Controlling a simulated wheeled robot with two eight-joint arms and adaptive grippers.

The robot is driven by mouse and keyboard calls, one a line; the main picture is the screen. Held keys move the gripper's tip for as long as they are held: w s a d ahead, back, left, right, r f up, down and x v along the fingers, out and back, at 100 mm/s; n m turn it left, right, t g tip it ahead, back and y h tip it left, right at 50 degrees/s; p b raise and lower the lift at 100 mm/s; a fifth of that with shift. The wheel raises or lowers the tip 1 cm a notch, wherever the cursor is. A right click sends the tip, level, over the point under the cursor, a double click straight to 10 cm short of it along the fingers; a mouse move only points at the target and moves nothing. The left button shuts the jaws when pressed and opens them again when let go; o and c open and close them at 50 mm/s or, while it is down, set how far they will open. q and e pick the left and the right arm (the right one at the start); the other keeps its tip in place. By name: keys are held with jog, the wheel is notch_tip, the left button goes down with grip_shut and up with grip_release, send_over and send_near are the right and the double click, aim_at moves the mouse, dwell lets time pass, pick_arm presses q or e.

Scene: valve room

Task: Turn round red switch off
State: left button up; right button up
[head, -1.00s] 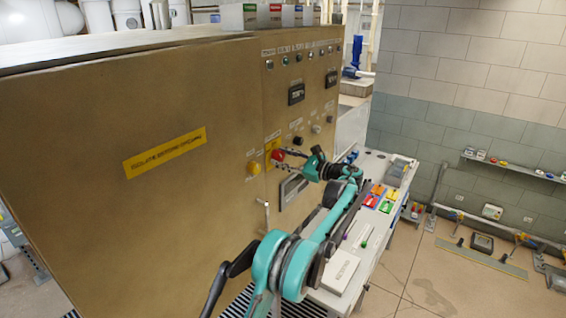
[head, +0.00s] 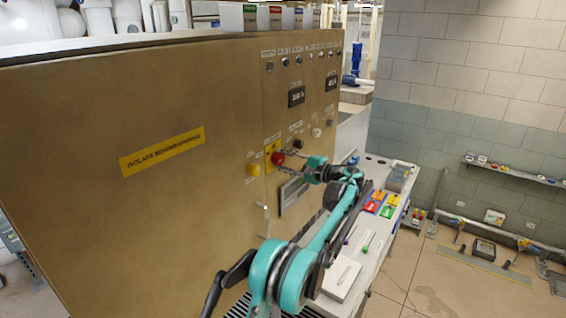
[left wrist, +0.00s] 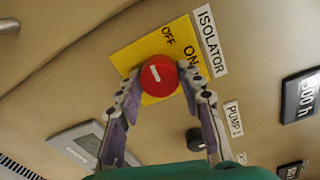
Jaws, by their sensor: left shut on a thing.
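The round red switch (head: 278,158) sits on a yellow plate on the tan cabinet's front. In the left wrist view the red switch (left wrist: 159,76) carries a white mark, and the yellow plate (left wrist: 150,45) reads OFF and ON, with an ISOLATOR label beside it. The white mark is tilted in the picture; I cannot tell exactly which word it points to. My left gripper (head: 287,158) is at the switch, and in the left wrist view its fingers (left wrist: 160,84) are shut on the switch's two sides. My right gripper is not in view.
A yellow button (head: 253,170) is left of the switch. A black PUMP 1 knob (left wrist: 195,139) and a grey display panel (left wrist: 88,143) are close by on the cabinet. A white bench (head: 345,245) with coloured items stands right of the cabinet.

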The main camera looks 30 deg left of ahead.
pick_arm(q)
jog(key=shift+n, duration=0.7)
jog(key=o, duration=1.2)
jog(key=shift+c, duration=0.2)
jog(key=s+d, duration=0.1)
jog(key=d, duration=1.1)
